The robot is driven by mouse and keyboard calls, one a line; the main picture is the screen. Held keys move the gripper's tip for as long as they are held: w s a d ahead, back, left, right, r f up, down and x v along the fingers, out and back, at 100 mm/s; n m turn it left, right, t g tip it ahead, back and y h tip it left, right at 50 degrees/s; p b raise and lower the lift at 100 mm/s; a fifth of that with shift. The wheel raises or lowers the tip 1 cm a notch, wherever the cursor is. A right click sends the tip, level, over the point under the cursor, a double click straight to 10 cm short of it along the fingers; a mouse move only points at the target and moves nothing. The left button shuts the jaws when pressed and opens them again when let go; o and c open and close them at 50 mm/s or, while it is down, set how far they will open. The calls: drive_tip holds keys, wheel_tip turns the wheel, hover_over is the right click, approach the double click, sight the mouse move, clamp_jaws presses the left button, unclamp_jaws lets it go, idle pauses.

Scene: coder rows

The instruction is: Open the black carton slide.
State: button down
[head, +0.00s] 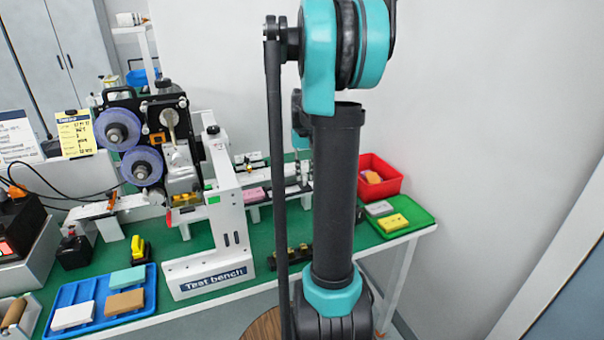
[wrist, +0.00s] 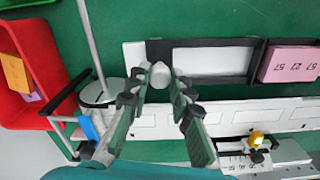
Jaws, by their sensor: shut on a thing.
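The black carton slide (wrist: 212,42) is a dark rectangular frame around a pale rectangle, at the top middle of the wrist view. A pink carton (wrist: 291,64) with printed numbers sits at its right end. A pale rounded knob (wrist: 160,75) is at the slide's left end. My gripper (wrist: 158,84) has its fingertips on either side of this knob and is shut on it. The knob's link to the frame is partly hidden by the fingers. In the head view a pink carton (head: 253,195) shows on the bench, while my arm hides the gripper tips.
A red bin (wrist: 27,97) with small cartons stands left in the wrist view. A pale conveyor rail (wrist: 235,118) runs below the slide. In the head view, a white test bench frame (head: 228,190) and a green tray (head: 416,218) flank my arm.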

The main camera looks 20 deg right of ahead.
drive_tip(key=c, duration=1.3)
unclamp_jaws()
drive_tip(key=shift+c, duration=0.2)
drive_tip(key=shift+r, duration=0.15)
wheel_tip(320, 180, up, 12)
drive_tip(key=shift+s, duration=0.1)
